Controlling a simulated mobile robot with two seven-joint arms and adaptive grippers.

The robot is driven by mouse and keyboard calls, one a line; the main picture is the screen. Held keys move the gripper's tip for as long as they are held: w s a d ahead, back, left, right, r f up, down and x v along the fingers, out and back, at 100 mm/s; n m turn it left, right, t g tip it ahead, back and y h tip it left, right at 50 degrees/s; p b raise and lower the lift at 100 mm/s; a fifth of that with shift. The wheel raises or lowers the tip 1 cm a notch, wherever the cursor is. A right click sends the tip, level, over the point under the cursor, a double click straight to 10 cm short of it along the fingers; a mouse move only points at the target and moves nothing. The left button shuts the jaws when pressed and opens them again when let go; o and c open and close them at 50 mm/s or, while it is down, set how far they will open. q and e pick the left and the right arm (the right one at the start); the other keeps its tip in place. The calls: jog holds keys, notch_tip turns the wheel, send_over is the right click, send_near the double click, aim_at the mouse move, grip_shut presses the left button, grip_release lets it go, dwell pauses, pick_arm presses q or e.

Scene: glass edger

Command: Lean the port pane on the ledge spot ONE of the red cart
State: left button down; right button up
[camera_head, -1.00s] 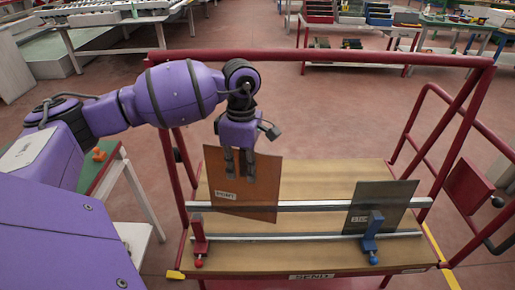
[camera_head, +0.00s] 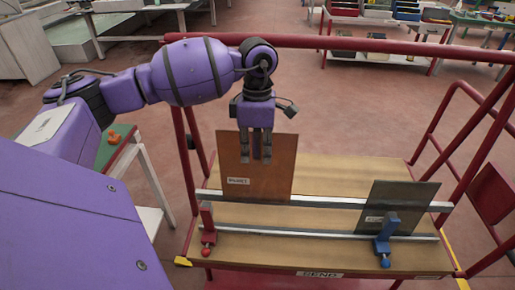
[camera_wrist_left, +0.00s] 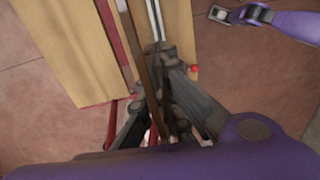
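My left gripper (camera_head: 256,158) is shut on the top of an orange-brown pane (camera_head: 265,180), which hangs nearly upright and bears a white label too blurred to read surely. The pane shows edge-on between the fingers in the left wrist view (camera_wrist_left: 135,55). Its lower edge overlaps the back metal rail (camera_head: 330,202) of the red cart (camera_head: 350,42); I cannot tell whether it touches. A dark grey pane (camera_head: 405,205) leans at the right of the ledge. My right gripper (camera_wrist_left: 222,14) appears only in the left wrist view, small and unclear.
A red clamp (camera_head: 208,230) stands at the left of the front rail (camera_head: 300,234), a blue clamp (camera_head: 386,240) before the dark pane. Wooden deck (camera_head: 330,174) lies bare between the panes. A green-topped table (camera_head: 117,145) stands left of the cart.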

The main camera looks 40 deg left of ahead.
aim_at(257, 173)
pick_arm(q)
jog(key=shift+f, duration=0.75)
jog(key=shift+f+b, duration=0.85)
jog(key=shift+f, duration=0.4)
jog(key=shift+s+d+f+b, duration=0.1)
jog(key=shift+f+b, duration=0.35)
jog(key=shift+f, duration=0.5)
jog(key=shift+s+f+b, duration=0.1)
jog(key=shift+f+b, duration=0.4)
jog(key=shift+f, duration=0.4)
jog(key=shift+d+f+b, duration=0.1)
jog(key=shift+f+b, duration=0.75)
jog(key=shift+f, duration=0.7)
jog(key=shift+s+f+b, duration=0.15)
jog(key=shift+f+b, duration=0.7)
jog(key=shift+f, duration=0.6)
pick_arm(e)
notch_tip(257, 173, down, 6)
jog(key=s, duration=0.1)
jog(key=shift+a+f+g, duration=0.25)
jog(key=shift+a+g, duration=0.05)
pick_arm(q)
jog(key=shift+f, duration=0.1)
pick_arm(e)
jog(key=shift+s+f, duration=0.2)
jog(key=shift+s, duration=0.05)
